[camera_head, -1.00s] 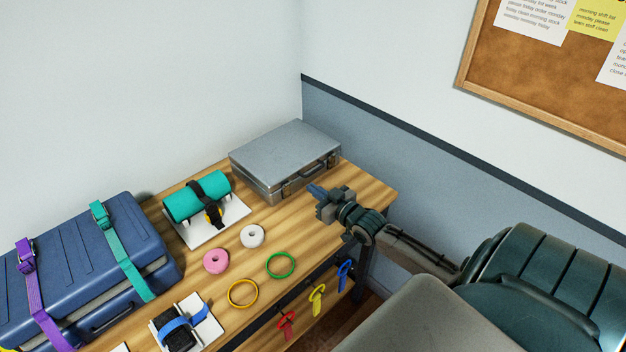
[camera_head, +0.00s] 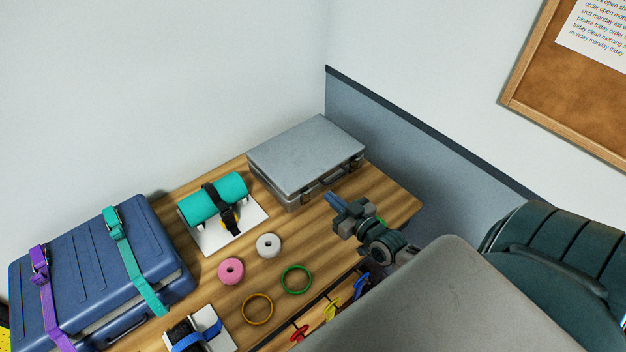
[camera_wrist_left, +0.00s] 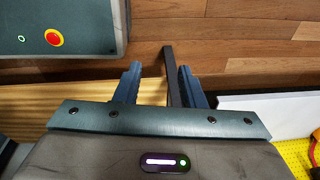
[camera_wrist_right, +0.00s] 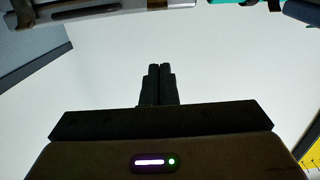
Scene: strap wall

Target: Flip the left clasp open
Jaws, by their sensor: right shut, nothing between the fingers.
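A silver case (camera_head: 305,155) lies closed at the far right end of the wooden table. Its front carries dark fittings. The left clasp (camera_head: 308,198) is near the front's left end, small, and I cannot make out its flap position. My right gripper (camera_head: 331,199) is shut and empty, just in front of the case's front, right of the left clasp; no contact is visible. In the right wrist view its shut fingers (camera_wrist_right: 160,70) point toward the case (camera_wrist_right: 100,14) at the top edge. My left gripper (camera_wrist_left: 160,72) shows only in its wrist view, open, fingers apart.
A teal roll (camera_head: 213,199) strapped on a white stand is left of the case. A blue suitcase (camera_head: 85,265) with straps is farther left. Pink (camera_head: 231,271) and white (camera_head: 268,245) rings and coloured hoops lie in front. A wall (camera_head: 425,165) stands behind the case.

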